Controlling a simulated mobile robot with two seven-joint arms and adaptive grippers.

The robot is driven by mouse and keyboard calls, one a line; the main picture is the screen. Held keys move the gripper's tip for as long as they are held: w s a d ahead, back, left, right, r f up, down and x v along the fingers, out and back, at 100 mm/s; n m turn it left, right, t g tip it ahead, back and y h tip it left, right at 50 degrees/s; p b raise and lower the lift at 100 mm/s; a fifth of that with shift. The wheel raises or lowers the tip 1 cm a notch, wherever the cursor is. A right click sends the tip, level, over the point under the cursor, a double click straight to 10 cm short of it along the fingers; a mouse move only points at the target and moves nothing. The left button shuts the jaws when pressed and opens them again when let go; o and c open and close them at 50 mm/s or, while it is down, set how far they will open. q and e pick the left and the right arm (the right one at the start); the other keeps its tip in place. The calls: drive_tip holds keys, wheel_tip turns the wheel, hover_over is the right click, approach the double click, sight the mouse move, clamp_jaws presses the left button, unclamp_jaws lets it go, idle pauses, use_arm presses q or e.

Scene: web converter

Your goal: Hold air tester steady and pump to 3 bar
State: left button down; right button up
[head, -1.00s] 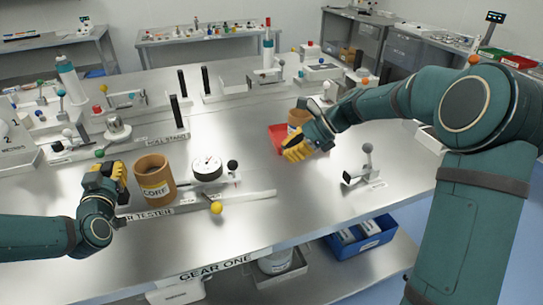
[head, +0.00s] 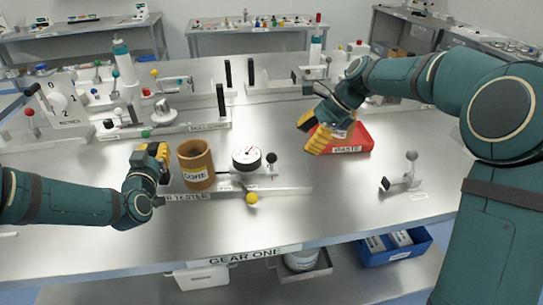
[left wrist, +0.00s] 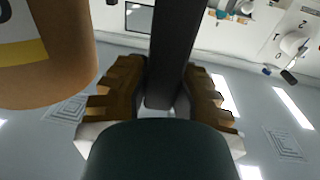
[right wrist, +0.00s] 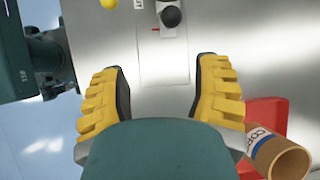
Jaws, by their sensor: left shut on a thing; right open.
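The air tester (head: 292,189) is a pale base along the table's front. It carries a white round gauge (head: 246,156), too small to read, a black-knobbed lever (head: 271,158) and a yellow ball (head: 252,198) at its front. A brown core marked CORE (head: 196,165) stands upright at its left. My left gripper (head: 157,158) is at the tester's left end, shut on a dark upright bar (left wrist: 170,50), beside the core. My right gripper (head: 308,138) is open and empty by the red waste bin. The right wrist view shows the black knob (right wrist: 171,17) ahead of its fingers.
The red waste bin (head: 352,138) stands right of the tester, with another core (right wrist: 280,158) in it. A small grey-knobbed lever stand (head: 402,182) is at the right. Other fixtures (head: 160,115) line the back left. Bare table lies between the tester and the lever stand.

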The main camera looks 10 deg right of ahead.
sight(274, 155)
drive_tip(key=w+a+r+n+h, duration=0.2)
drive_tip(key=a+r, duration=0.1)
drive_tip(key=a, duration=0.1)
drive_tip(key=x, duration=1.1)
drive_tip(key=shift+s+d+f, duration=0.1)
drive_tip(key=shift+f, duration=0.35)
clamp_jaws()
